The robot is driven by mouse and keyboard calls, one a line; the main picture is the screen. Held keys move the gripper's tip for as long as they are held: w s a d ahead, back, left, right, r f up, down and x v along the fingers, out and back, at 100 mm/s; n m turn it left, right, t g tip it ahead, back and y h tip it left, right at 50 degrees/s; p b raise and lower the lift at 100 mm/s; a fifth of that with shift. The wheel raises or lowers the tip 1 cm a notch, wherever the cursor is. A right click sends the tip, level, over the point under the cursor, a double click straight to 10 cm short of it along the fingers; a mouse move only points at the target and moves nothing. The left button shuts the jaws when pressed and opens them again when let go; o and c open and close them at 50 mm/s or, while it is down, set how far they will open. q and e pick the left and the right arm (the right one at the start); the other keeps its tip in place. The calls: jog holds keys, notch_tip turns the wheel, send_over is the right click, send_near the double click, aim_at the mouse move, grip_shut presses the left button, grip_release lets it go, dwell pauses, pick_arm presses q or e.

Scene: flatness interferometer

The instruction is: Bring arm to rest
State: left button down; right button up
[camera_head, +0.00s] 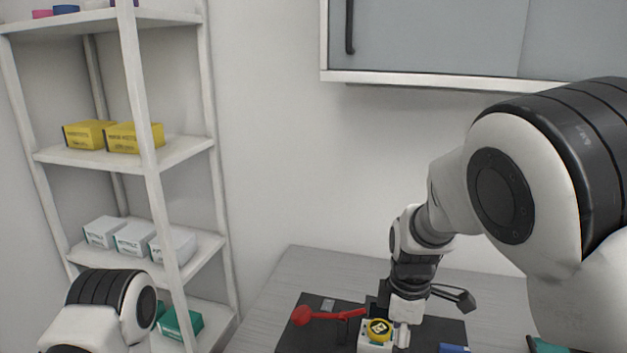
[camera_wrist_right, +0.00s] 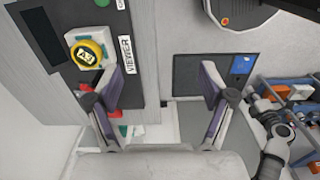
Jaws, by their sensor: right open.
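My right arm comes in from the right in the head view and reaches down over the bench. Its wrist end (camera_head: 407,308) is above a black device plate (camera_head: 340,305), close to a yellow round knob (camera_head: 379,327) on a pale base. In the right wrist view my right gripper (camera_wrist_right: 162,85) is open with nothing between its fingers. The yellow knob (camera_wrist_right: 86,54) is beside the left finger there, next to a "VIEWER" label (camera_wrist_right: 128,54). My left arm shows at the lower left of the head view; its gripper is out of view.
A red lever (camera_head: 315,315) sticks out on the plate. A grey bench (camera_head: 290,275) lies around it. A white shelf rack (camera_head: 150,165) with yellow boxes (camera_head: 135,138) and white boxes (camera_head: 133,238) stands left. A wall cabinet (camera_head: 430,40) hangs above.

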jog(key=s+d+f+g+b, duration=0.1)
jog(key=s+f+g, duration=0.25)
jog(key=f, duration=0.75)
jog(key=s+d+f+m+b, duration=0.1)
jog(key=s+d+f+m, duration=0.25)
jog(key=s+f, duration=0.55)
jog(key=s+d+f+m+b, duration=0.1)
jog(key=s+d+f+m, duration=0.25)
jog(key=s+f, duration=0.5)
jog(key=s+d+f+m+b, duration=0.2)
jog(key=s+f+m, duration=0.3)
jog(key=s, duration=0.6)
jog(key=w+m+t, duration=0.1)
jog(key=w+t, duration=0.1)
jog(key=w+f+m+t, duration=0.1)
jog(key=w+m, duration=0.1)
jog(key=w, duration=0.1)
jog(key=shift+f+t, duration=0.1)
jog(key=shift+t, duration=0.25)
